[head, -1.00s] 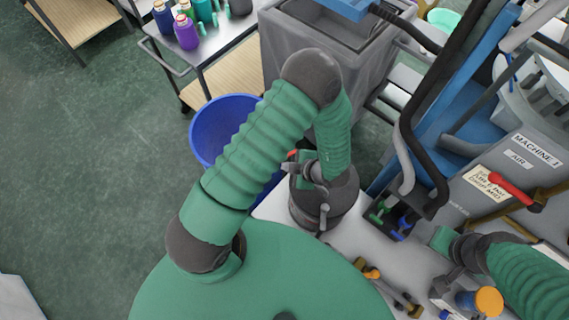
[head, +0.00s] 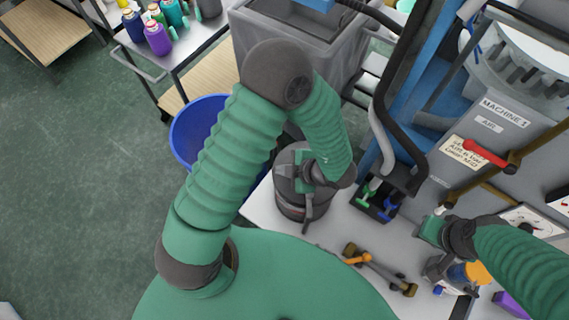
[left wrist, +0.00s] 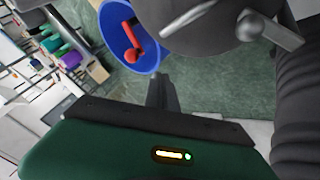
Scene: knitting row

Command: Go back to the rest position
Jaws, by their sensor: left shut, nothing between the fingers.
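My left arm bends down from its dark elbow. Its small green gripper (head: 304,166) is over a dark grey canister (head: 292,202) on the white worktop; I cannot tell whether they touch. In the left wrist view the left gripper's dark fingers (left wrist: 160,92) are together with nothing between them, beyond its green housing. A dark rounded body with a lever (left wrist: 240,22) is close beside them there. My right gripper (head: 434,229) is over the worktop in front of the machine, at the lower right; its fingers are too small to judge.
A blue bin (head: 186,134) stands on the floor left of the worktop; the left wrist view shows a red item (left wrist: 132,42) in it. A grey cart, the machine panel (head: 497,125) and a brass valve piece (head: 380,268) are near. Open floor lies at left.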

